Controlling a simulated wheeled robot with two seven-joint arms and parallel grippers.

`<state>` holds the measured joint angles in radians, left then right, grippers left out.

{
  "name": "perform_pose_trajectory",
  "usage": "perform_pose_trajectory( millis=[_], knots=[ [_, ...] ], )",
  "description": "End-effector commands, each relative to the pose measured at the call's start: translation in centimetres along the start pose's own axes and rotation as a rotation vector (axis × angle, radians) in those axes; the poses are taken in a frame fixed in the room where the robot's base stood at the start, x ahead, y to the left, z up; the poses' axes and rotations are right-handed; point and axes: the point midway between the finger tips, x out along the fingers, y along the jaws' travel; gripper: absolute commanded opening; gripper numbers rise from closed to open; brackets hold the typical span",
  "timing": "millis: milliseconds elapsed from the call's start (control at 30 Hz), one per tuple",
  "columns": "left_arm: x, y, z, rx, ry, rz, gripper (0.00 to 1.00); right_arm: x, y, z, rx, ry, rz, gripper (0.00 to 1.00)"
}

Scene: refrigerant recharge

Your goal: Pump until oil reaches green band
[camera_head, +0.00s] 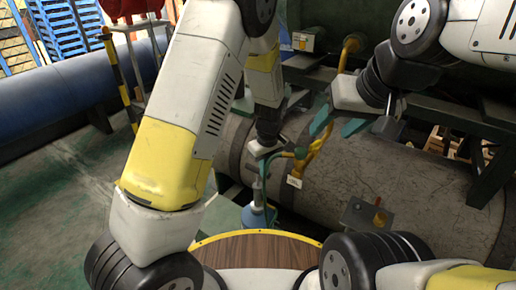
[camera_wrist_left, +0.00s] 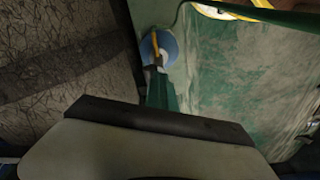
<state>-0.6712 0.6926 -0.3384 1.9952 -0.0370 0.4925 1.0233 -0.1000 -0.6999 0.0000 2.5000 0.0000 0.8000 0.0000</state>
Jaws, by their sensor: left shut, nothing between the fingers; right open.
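A hand pump with a blue base (camera_head: 258,216) stands on the floor below the large grey tank (camera_head: 385,185), with a green hose by it. In the left wrist view its blue round body (camera_wrist_left: 168,45) and an orange-yellow rod show just beyond the fingertips. My left gripper (camera_head: 263,167) is above the pump, shut and empty; its green fingers (camera_wrist_left: 158,88) point at the pump, and I cannot tell whether they touch it. My right gripper (camera_head: 335,126) is open, with teal fingertips apart, above the tank. I cannot make out the oil level or a green band.
A yellow pipe (camera_head: 313,152) with a white tag stands on the tank side. A metal plate with an orange knob (camera_head: 379,218) sits at the right. A blue pipe (camera_head: 60,98) runs along the left. Green floor (camera_head: 60,190) is open at the left.

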Motion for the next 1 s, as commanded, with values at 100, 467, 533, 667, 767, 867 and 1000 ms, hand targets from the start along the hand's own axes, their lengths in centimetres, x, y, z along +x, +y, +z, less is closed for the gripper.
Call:
perform_pose_trajectory(
  millis=[100,467,533,667,767,867,1000],
  knots=[
    [-2.3,0.1,0.0,0.001,0.001,0.005,0.0,0.0,0.0,0.0,0.0,0.0,0.0,0.52],
    [-6.2,0.0,0.0,0.0,0.001,0.001,0.0,0.0,0.0,0.0,0.0,0.0,0.0,0.52],
    [-6.2,0.0,0.0,0.0,0.0,0.0,0.0,0.0,0.0,0.0,0.0,0.0,0.0,0.52],
    [-6.2,0.0,0.0,-0.001,0.0,0.0,0.0,0.0,0.0,0.0,0.0,0.0,0.0,0.52],
    [-6.2,0.0,0.0,-0.001,0.001,0.0,0.0,0.0,0.0,0.0,0.0,0.0,0.0,0.52],
    [-6.2,0.0,0.0,-0.001,0.001,0.0,0.0,0.0,0.0,0.0,0.0,0.0,0.0,0.52],
    [-6.2,0.0,0.0,-0.001,0.001,0.0,0.0,0.0,0.0,0.0,0.0,0.0,0.0,0.52]
  ],
)
